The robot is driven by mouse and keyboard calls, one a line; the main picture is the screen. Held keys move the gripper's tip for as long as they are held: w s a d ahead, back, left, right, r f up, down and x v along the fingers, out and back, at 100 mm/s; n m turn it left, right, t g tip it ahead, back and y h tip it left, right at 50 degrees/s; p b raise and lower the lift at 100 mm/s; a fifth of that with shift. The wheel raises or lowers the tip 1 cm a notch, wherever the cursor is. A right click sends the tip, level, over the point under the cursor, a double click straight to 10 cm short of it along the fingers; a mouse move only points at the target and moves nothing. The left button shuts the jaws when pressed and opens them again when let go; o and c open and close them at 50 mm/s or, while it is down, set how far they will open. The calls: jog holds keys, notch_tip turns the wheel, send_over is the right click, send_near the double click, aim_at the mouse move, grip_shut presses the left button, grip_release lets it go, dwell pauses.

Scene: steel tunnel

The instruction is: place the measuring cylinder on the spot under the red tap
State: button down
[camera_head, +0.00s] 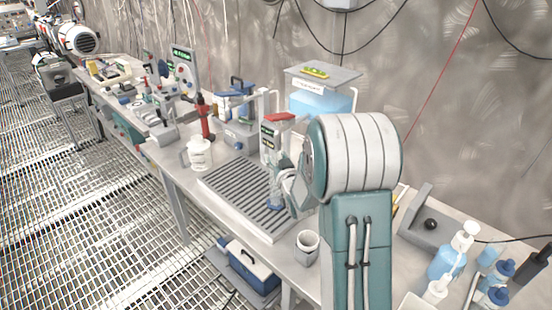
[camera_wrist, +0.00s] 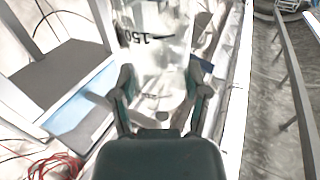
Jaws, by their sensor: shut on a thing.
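The measuring cylinder (camera_wrist: 155,25) is clear, with dark "150" print that reads upside down in the wrist view. My gripper (camera_wrist: 163,92) is shut on it, one green finger on each side. In the head view my gripper (camera_head: 287,188) is above the right part of a grey ribbed drain tray (camera_head: 228,190), partly hidden by my arm. A blue piece below it looks like the cylinder's foot; I cannot tell if it touches the tray. A red-topped post with a green label, perhaps the red tap (camera_head: 279,117), stands behind the tray. The spot under it is hidden.
A tank of blue liquid (camera_head: 318,101) stands behind my arm. Pump bottles (camera_head: 447,262) crowd the right end. A blue cooler (camera_head: 250,266) sits below the bench.

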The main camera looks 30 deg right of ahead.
jog(key=shift+f, duration=0.1)
jog(key=shift+c, duration=0.4)
grip_release()
jog(key=shift+s, duration=0.1)
jog(key=s+a, duration=0.2)
jog(key=s, duration=1)
jog(key=s+a+r+g, duration=0.5)
jog(key=a+r+g, duration=0.1)
jog(key=a, duration=0.1)
jog(key=s+a+r+g+y, duration=0.1)
jog(key=s+a+g, duration=0.2)
jog(key=s, duration=0.5)
jog(key=s+a+r+n+g+y, duration=0.1)
jog(key=s+a+g, duration=0.2)
jog(key=s, duration=0.6)
jog(key=shift+a+r, duration=0.2)
jog(key=shift+a, duration=0.85)
